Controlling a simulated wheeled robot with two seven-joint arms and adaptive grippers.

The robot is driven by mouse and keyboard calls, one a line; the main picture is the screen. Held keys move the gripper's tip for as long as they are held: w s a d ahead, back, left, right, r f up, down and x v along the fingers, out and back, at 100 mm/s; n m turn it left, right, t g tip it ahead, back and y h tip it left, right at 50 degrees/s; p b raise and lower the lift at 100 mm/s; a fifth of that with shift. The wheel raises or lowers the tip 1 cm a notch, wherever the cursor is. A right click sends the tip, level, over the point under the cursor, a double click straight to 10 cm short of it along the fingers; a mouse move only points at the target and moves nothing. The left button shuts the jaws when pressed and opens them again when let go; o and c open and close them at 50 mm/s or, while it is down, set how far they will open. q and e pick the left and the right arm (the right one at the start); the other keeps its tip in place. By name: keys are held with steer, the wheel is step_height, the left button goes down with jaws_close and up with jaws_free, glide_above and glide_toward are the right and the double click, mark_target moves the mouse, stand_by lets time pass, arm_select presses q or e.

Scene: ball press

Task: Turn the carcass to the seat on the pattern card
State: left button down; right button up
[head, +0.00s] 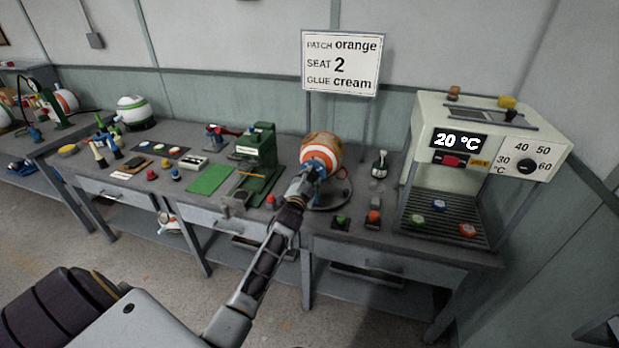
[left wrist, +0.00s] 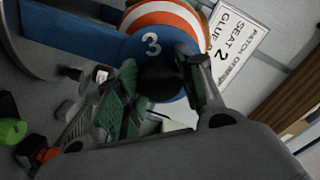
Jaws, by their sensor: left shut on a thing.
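The gripper hides part of that side. The pattern card (head: 341,64) reads patch orange, seat 2, glue cream. My right gripper is not in view.
A green press (head: 258,160) stands left of the carcass. A heating cabinet (head: 485,130) showing 20 °C stands to the right, with several coloured pieces on its rack. Green and orange-red buttons (head: 374,217) sit near the front edge.

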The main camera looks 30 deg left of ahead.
arm_select(q)
steer(key=m, duration=0.3)
steer(key=shift+r+m, duration=0.1)
steer(key=shift+m, duration=2.2)
steer(key=c, duration=0.9)
jaws_free()
steer(key=shift+s, duration=0.1)
steer(key=v, duration=1.1)
steer(key=shift+s+d, duration=0.2)
steer(key=shift+s, duration=0.15)
steer(key=shift+n, duration=0.3)
